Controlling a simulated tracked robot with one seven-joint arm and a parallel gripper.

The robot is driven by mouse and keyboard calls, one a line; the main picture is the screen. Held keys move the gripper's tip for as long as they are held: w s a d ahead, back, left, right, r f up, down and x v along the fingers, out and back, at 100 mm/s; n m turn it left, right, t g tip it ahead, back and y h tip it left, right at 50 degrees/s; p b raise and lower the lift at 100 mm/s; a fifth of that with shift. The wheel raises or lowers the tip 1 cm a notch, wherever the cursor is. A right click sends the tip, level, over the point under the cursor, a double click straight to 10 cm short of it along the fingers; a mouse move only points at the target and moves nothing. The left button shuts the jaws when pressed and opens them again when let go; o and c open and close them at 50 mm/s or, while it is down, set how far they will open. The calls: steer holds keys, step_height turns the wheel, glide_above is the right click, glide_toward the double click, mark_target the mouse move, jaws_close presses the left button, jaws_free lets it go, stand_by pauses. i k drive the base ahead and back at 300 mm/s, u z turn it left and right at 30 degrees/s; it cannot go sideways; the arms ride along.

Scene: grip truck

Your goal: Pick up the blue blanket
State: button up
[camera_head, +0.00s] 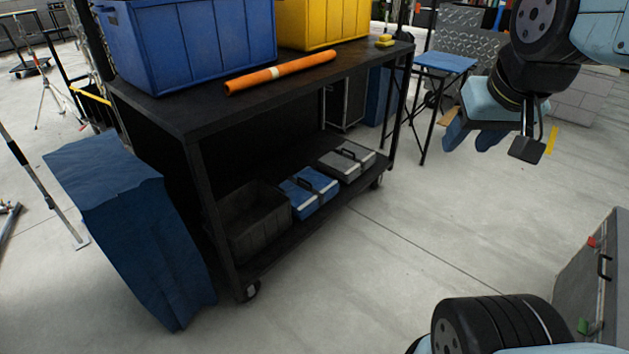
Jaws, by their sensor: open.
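A dark blue blanket (130,228) hangs in a tall draped shape at the left end of the black cart, its lower edge close to the floor. My gripper (472,136) is at the upper right, open, with its blue-tipped fingers pointing down over the floor. It is far from the blanket, on the other side of the cart. Nothing shows between its fingers.
The black wheeled cart (190,118) carries a blue crate (195,45), a yellow crate (322,22) and an orange roll (280,73). Its lower shelf holds a dark bin and two toolboxes. A blue-topped stand (445,62) is behind my gripper.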

mark_target(308, 190)
steer(key=z, duration=0.05)
steer(key=i, duration=0.9)
steer(key=u, duration=0.55)
